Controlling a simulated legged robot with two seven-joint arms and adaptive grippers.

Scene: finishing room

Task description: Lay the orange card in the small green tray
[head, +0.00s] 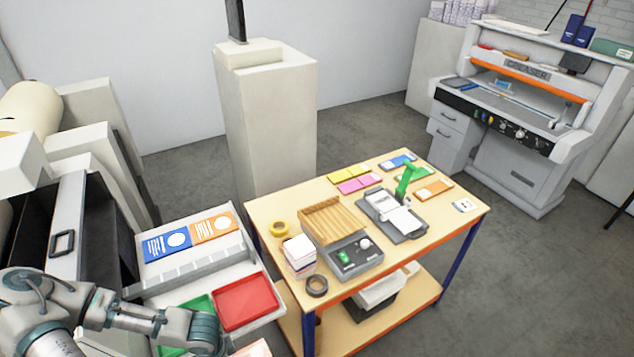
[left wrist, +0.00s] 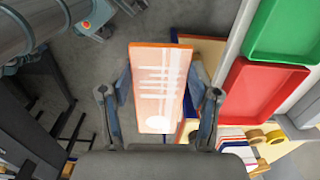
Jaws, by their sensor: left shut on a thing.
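My left gripper (left wrist: 160,108) is shut on an orange card (left wrist: 163,75) with white print, its fingers at the card's two side edges. In the head view my left gripper (head: 210,338) is at the bottom, and a pale orange piece of the card (head: 254,349) shows beside it, cut off by the frame edge. The small green tray (head: 190,309) is partly hidden behind my left arm; it also shows at the top right of the left wrist view (left wrist: 287,30). The card is apart from it, to its left in that view. My right gripper is not in view.
A red tray (head: 245,301) sits beside the green one. Behind them, a blue card (head: 160,246) and another orange card (head: 222,226) lie in a grey holder. A wooden table (head: 262,209) to the right holds tape rolls, a wooden tray and several card stacks.

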